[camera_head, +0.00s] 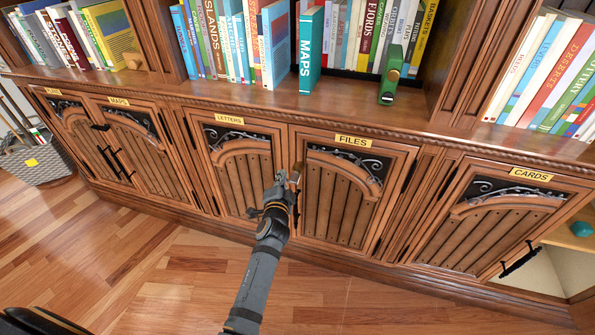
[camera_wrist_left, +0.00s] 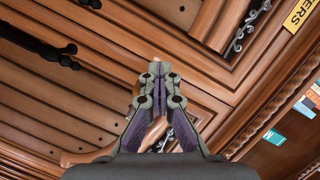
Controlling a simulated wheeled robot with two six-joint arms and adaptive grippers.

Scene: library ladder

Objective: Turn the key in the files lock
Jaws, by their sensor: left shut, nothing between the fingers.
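The files door (camera_head: 335,205) is a wooden panel door with black scrollwork and a yellow FILES label (camera_head: 353,140). Its lock and key cannot be made out clearly; my left gripper covers part of the door's left edge. My left gripper (camera_head: 289,182) is in front of the seam between the letters and files doors. In the left wrist view its fingertips (camera_wrist_left: 157,68) are together with nothing between them, in front of wood panelling. Whether they touch anything is unclear. My right gripper is in neither view.
The letters door (camera_head: 235,180) is left of the gripper. The cards door (camera_head: 490,225) has a black handle (camera_head: 520,262), with an open compartment beside it. Books and a green object (camera_head: 389,85) stand on the shelf above. A basket (camera_head: 38,163) is far left; the floor in front is clear.

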